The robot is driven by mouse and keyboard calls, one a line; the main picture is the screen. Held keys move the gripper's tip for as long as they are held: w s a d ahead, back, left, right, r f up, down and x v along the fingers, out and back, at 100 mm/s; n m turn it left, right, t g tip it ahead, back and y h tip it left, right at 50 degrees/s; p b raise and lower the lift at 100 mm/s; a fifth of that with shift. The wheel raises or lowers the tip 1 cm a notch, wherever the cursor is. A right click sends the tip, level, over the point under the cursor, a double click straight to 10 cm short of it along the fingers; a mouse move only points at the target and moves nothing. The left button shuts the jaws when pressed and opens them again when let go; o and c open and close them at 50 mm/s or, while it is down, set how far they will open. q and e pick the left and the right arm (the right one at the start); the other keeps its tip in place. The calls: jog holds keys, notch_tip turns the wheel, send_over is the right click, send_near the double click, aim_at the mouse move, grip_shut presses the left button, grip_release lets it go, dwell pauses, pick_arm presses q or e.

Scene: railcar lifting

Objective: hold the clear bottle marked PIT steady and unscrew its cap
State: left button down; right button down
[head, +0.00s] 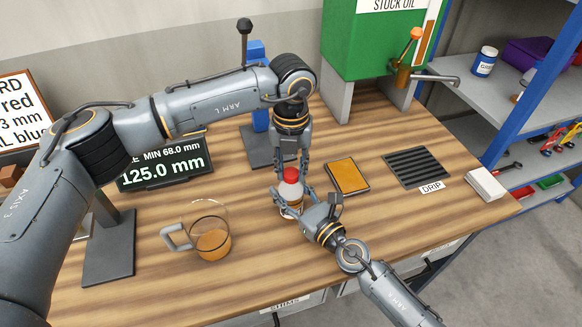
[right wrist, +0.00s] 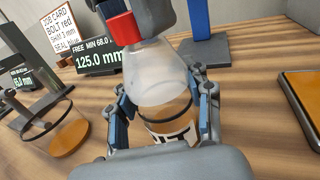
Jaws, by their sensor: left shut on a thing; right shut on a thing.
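The clear bottle (head: 288,190) stands upright on the wooden bench. In the right wrist view the clear bottle (right wrist: 158,82) has amber liquid low inside and a partly hidden label (right wrist: 172,138). Its red cap (head: 290,174) sits at the top of the neck; the cap (right wrist: 124,30) also shows in the right wrist view. My left gripper (head: 292,178) reaches down from above and is shut on the cap. My right gripper (head: 294,206) comes from the lower right and is shut around the bottle's body, its fingers (right wrist: 163,115) on both sides.
A glass jug (head: 210,238) with amber liquid stands left of the bottle. An amber-topped tray (head: 346,176) and the drip grate (head: 416,168) lie to the right. A display (head: 166,163) reads 125.0 mm. The green oil tank (head: 370,45) stands behind.

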aim_at(291, 173)
pick_arm(q)
jog(key=shift+r, duration=0.1)
jog(key=shift+r, duration=1)
jog(key=shift+r, duration=2)
pick_arm(e)
jog(key=shift+c, duration=2.4)
grip_release()
